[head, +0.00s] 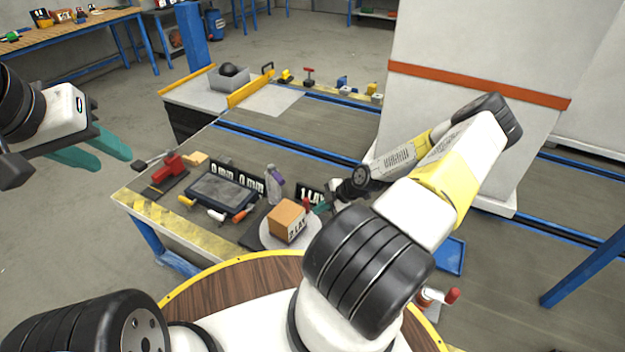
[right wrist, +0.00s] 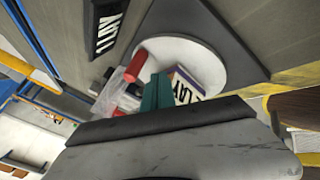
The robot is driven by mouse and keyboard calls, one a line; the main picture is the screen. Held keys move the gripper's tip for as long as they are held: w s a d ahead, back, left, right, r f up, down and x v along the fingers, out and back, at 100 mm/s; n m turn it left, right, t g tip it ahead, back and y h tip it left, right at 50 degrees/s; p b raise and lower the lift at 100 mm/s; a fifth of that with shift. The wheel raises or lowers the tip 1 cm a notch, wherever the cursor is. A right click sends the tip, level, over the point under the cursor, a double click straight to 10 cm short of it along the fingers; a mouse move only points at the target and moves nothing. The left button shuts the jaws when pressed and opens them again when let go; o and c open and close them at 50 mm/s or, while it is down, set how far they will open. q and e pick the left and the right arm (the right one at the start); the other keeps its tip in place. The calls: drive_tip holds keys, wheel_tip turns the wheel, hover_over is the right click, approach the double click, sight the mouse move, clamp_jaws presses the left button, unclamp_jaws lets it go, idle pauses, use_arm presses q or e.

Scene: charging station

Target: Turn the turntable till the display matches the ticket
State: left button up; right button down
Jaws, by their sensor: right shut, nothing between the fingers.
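The turntable is a round white disc (head: 268,238) on a dark base, on the bench in the head view; it also shows in the right wrist view (right wrist: 205,55). A brown box (head: 284,220) stands on it, with lettering ending in "LAY" on one side. A black sign (head: 309,194) with white "LAY" lettering stands behind it; it is large in the right wrist view (right wrist: 108,28). My right gripper (head: 322,208) is shut and empty, its teal fingers (right wrist: 157,90) close beside the box; contact cannot be told. My left gripper (head: 112,160) is open and empty, left of the bench.
A black sign reading "0 mm 0 mm" (head: 237,176) stands behind a dark tray (head: 222,190). A white pillar (head: 470,95) rises behind my right arm. A round wooden top (head: 230,283) is in front.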

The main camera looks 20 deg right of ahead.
sight(306, 200)
drive_tip(key=shift+w+a+f, duration=0.1)
drive_tip(key=shift+w+a, duration=0.1)
drive_tip(key=shift+w, duration=0.85)
drive_tip(key=shift+w+a+f, duration=0.1)
drive_tip(key=shift+w+a, duration=0.1)
drive_tip(key=shift+w, duration=0.8)
drive_tip(key=shift+w, duration=0.1)
drive_tip(key=shift+w+a, duration=0.25)
drive_tip(key=shift+w, duration=0.35)
drive_tip(key=shift+w+a, duration=0.2)
drive_tip(key=shift+w, duration=0.4)
drive_tip(key=shift+s, duration=0.15)
